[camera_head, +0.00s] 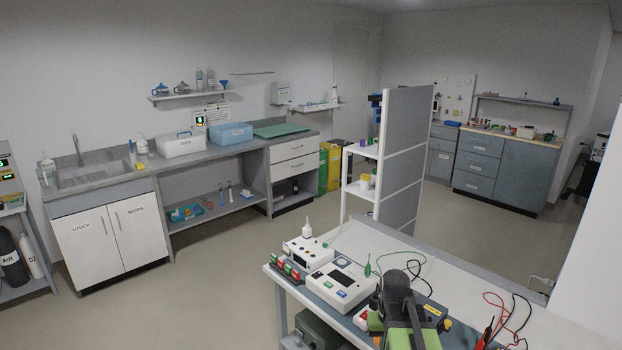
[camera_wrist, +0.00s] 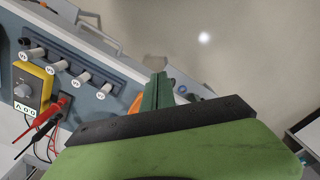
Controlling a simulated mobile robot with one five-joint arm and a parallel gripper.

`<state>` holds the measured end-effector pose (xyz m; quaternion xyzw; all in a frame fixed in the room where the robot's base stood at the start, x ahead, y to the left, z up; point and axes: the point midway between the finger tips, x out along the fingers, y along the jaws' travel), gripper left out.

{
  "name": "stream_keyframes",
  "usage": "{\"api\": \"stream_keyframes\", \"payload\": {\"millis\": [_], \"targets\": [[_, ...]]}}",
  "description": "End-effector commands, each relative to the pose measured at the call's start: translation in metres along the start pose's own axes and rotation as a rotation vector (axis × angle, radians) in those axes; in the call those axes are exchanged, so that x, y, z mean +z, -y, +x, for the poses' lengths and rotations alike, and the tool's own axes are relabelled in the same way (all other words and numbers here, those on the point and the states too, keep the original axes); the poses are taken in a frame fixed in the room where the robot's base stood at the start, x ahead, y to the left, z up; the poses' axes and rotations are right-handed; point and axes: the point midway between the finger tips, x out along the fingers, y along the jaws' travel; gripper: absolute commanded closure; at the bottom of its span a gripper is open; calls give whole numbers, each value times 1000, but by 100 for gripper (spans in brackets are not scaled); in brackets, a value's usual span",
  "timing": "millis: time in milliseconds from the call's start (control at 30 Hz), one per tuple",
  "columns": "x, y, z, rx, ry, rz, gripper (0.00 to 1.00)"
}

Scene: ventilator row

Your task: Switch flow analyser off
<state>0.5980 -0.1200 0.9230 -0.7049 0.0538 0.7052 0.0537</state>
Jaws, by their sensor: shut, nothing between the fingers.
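Two white boxes stand on the front bench in the head view. One (camera_head: 343,284) has a dark screen and green and blue buttons; the other (camera_head: 306,252) has a row of dark knobs or ports. I cannot read which one is the flow analyser, and its switch is not clear. Neither box shows in the wrist view. My gripper (camera_wrist: 158,92) is shut and empty in the wrist view, its green fingers together above the edge of a grey-blue panel. In the head view my dark and green arm is right of the boxes and covers part of the bench.
A yellow meter (camera_wrist: 32,88) with red and black leads (camera_wrist: 48,118) lies near a panel of several labelled valves (camera_wrist: 60,64). An orange object (camera_wrist: 135,108) is partly hidden behind my fingers. A grey partition (camera_head: 408,150) stands behind the bench. The floor (camera_head: 200,290) at left is clear.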

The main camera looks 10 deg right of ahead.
Motion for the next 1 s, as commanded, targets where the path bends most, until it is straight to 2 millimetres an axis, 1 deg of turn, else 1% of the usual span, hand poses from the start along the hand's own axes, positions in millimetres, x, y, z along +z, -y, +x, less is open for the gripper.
{"api": "stream_keyframes", "payload": {"millis": [33,100,200,233,267,333,400,767,833,933,1000], "targets": [[8,39,0,0,0,-65,100],[17,80,0,1,0,-131,100],[32,116,0,1,0,-189,100],[37,122,0,1,0,-195,100],[42,120,0,1,0,-186,100],[45,117,0,1,0,-166,100],[42,117,0,0,0,-155,100],[42,116,0,0,0,-153,100],[42,116,0,0,0,-132,100],[41,116,0,1,-1,-18,100],[40,113,0,12,-4,131,100]]}}
